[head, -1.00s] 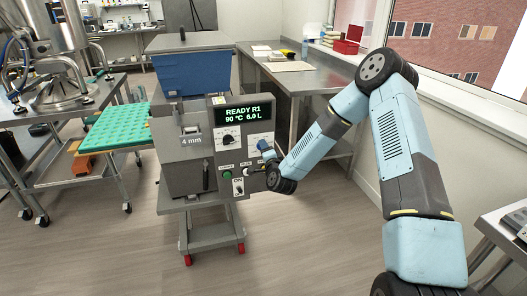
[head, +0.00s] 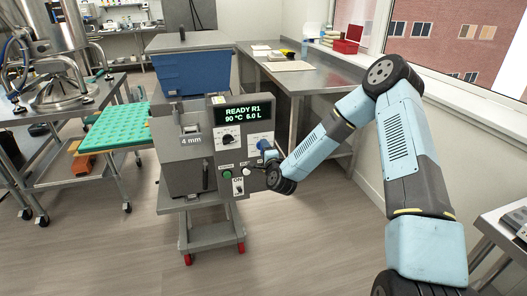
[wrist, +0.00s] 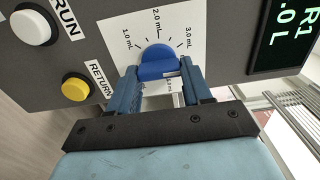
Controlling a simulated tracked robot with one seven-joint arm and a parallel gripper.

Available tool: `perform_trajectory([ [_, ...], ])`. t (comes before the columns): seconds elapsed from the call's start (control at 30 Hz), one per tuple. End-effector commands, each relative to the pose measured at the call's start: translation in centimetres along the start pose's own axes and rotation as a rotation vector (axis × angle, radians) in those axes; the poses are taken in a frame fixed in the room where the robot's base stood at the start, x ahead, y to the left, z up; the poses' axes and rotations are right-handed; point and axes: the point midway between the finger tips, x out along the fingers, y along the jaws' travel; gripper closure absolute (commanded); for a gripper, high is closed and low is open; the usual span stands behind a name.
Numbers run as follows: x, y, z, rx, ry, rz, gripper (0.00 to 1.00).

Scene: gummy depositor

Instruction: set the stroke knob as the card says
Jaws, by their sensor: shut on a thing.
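The blue stroke knob (wrist: 157,60) sits on a white dial plate (wrist: 188,22) marked 1.0, 2.0 and 3.0 mL, with another mark partly hidden by my gripper. My gripper (wrist: 158,72) is shut on the knob, one finger on each side, in the wrist view. The knob's pointer cannot be made out. In the head view, my gripper (head: 268,156) is at the right side of the grey depositor's panel (head: 222,164), and the knob is small there. I cannot pick out a card with a readable setting.
The display (head: 242,114) reads READY R1, 90 °C, 6.0 L. A white RUN button (wrist: 31,27) and yellow RETURN button (wrist: 75,88) are near the knob. Another knob (head: 228,140) is under the display. A steel bench (head: 300,75) stands behind.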

Motion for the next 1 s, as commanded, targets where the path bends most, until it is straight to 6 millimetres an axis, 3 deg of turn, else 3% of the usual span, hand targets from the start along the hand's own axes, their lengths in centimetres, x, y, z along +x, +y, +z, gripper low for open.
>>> perform_trajectory([
  [0.03,-0.3,0.7,-0.3,-0.002,0.005,0.015,0.49],
  [0.3,-0.1,0.4,-0.2,-0.001,0.003,0.008,0.26],
  [0.63,-0.7,0.2,-0.1,-0.001,0.001,0.005,0.26],
  [0.77,-2.3,0.2,-0.1,-0.001,0.0,0.006,0.26],
  [1.0,-7.0,0.3,-0.1,-0.001,-0.001,0.007,0.26],
])
